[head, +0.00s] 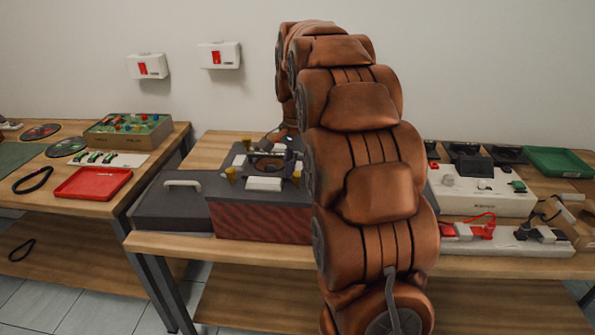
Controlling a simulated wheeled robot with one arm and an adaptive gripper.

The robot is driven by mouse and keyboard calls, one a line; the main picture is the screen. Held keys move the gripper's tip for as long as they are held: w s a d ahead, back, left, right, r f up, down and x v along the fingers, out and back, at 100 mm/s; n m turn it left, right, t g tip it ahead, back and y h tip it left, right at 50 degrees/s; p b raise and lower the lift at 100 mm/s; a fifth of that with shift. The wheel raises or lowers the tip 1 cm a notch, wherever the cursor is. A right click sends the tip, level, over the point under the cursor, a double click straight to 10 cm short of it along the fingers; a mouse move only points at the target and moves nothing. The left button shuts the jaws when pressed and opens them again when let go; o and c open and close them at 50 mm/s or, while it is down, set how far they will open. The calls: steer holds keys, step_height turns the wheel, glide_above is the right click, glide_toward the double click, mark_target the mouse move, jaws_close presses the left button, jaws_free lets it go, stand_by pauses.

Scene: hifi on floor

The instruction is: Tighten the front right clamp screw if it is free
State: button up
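A dark grey fixture box (222,200) with a red striped front stands on the middle table. A black frame with a round opening (268,164) sits on its top. Small brass clamp screws stand around it: one at the front left (230,174), one at the back left (247,144), and the front right clamp screw (297,178) close beside my arm. Whether that screw is loose or tight is too small to tell.
A grey lidded case (170,210) with a pale handle adjoins the fixture's left. A red tray (93,184) and a green board box (127,131) are on the left table. White electrical units (482,195) and a green tray (557,162) stand at right. My arm blocks the centre.

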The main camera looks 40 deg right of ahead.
mark_target(297, 174)
steer(key=shift+o, duration=0.6)
steer(key=shift+r, duration=0.1)
step_height(297, 174, up, 7)
steer(key=shift+f, duration=0.15)
steer(key=shift+r, duration=0.3)
stand_by(0.5)
